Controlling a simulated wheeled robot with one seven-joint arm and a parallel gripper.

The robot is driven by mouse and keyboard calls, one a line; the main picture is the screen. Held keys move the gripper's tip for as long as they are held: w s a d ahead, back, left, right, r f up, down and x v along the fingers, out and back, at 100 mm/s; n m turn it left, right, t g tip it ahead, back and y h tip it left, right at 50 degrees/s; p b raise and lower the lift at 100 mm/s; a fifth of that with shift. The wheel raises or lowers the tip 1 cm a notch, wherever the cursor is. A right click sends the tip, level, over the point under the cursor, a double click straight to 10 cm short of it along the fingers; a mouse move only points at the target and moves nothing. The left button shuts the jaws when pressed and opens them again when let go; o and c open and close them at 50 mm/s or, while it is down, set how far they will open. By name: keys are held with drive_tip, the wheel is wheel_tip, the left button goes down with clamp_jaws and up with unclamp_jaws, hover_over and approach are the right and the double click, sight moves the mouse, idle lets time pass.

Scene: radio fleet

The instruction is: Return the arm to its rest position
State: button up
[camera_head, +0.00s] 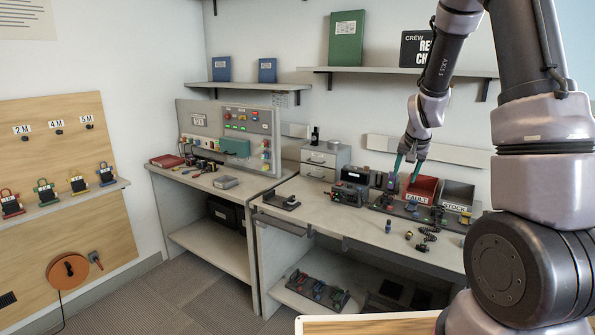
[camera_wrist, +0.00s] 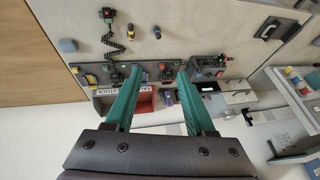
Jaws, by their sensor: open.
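My gripper (camera_head: 405,166) has teal fingers and hangs above the right-hand bench, in front of the red FAULT bin. In the wrist view my gripper (camera_wrist: 158,84) shows two teal fingers spread apart with nothing between them. My arm comes in from the right of the head view and reaches out over the bench. The red FAULT bin (camera_head: 421,187) and the grey STOCK bin (camera_head: 457,195) stand just right of the fingers. A black radio charger strip (camera_head: 409,210) lies in front of the bins. I cannot tell the exact gap between the fingertips and the things below.
A black radio unit (camera_head: 349,190) and a small drawer cabinet (camera_head: 320,160) stand left of my gripper. Shelves (camera_head: 412,71) run along the wall above. A coiled cord (camera_head: 431,235) and small parts lie on the bench top. The left bench (camera_head: 183,176) holds a control panel.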

drive_tip(key=s+a+r+n+t+y, duration=0.1)
drive_tip(key=s+a+r, duration=0.2)
drive_tip(key=s+r, duration=0.4)
drive_tip(key=s+a+r+y, duration=0.1)
drive_tip(key=s+a+r, duration=0.3)
drive_tip(key=r, duration=0.6)
drive_tip(key=s+a+r, duration=0.1)
drive_tip(key=s+r, duration=0.2)
drive_tip(key=s, duration=0.5)
drive_tip(key=s+a+r+n, duration=0.1)
drive_tip(key=s+r, duration=0.2)
drive_tip(key=s, duration=0.6)
drive_tip(key=shift+s+n+t+y, duration=0.2)
drive_tip(key=shift+n+t+y, duration=0.1)
drive_tip(key=shift+t, duration=0.1)
